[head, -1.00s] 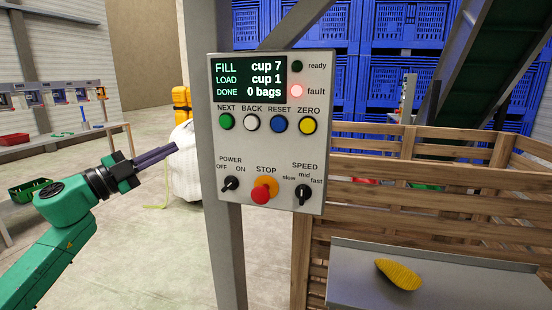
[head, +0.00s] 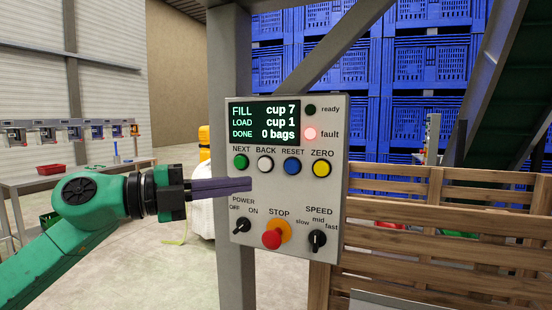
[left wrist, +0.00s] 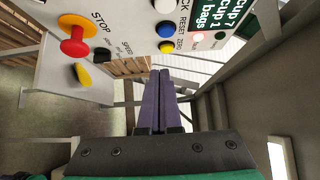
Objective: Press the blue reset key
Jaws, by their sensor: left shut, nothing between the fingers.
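The blue reset key (head: 292,166) is a round button on the grey control panel (head: 262,200), under the label RESET, between the white BACK key (head: 265,163) and the yellow ZERO key (head: 321,168). It also shows in the left wrist view (left wrist: 166,30). My left gripper (head: 250,184) is shut and empty, its purple fingers pointing right in front of the panel, below and left of the blue key and apart from it. In the left wrist view the fingers (left wrist: 160,72) lie together, below the key. The right gripper is not in view.
The panel also has a green NEXT key (head: 240,161), a red stop button (head: 272,238) and two black knobs. The fault lamp (head: 310,133) glows; the display reads cup 7, cup 1, 0 bags. A wooden crate (head: 440,210) stands to the right.

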